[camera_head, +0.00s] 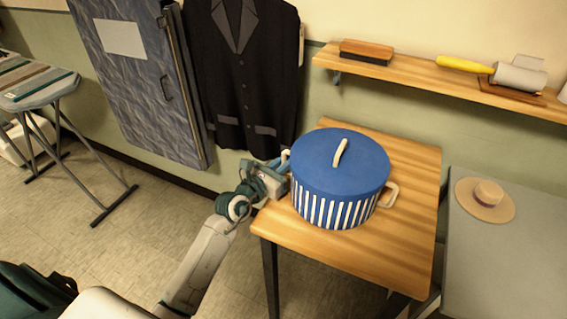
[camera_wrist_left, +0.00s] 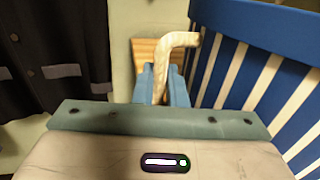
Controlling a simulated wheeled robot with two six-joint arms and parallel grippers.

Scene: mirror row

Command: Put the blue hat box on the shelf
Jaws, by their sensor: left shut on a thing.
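The blue hat box (camera_head: 340,175) is round with a blue lid, a cream lid handle and blue and white striped sides. It is upright at the wooden table (camera_head: 405,215), though I cannot tell whether it rests on the top or is slightly above it. My left gripper (camera_head: 284,164) is at its left side, shut on its cream side handle. In the left wrist view my left gripper (camera_wrist_left: 163,84) has the handle between its blue fingers, with the striped side of the hat box (camera_wrist_left: 262,60) at right. The wooden shelf (camera_head: 420,72) is on the wall behind. My right gripper is not in view.
The shelf holds a brush (camera_head: 366,51) at its left and a lint roller (camera_head: 500,73) further right, with bare board between. A straw hat (camera_head: 485,199) lies on a grey table (camera_head: 510,265) at right. A dark jacket (camera_head: 243,75) hangs behind my left gripper.

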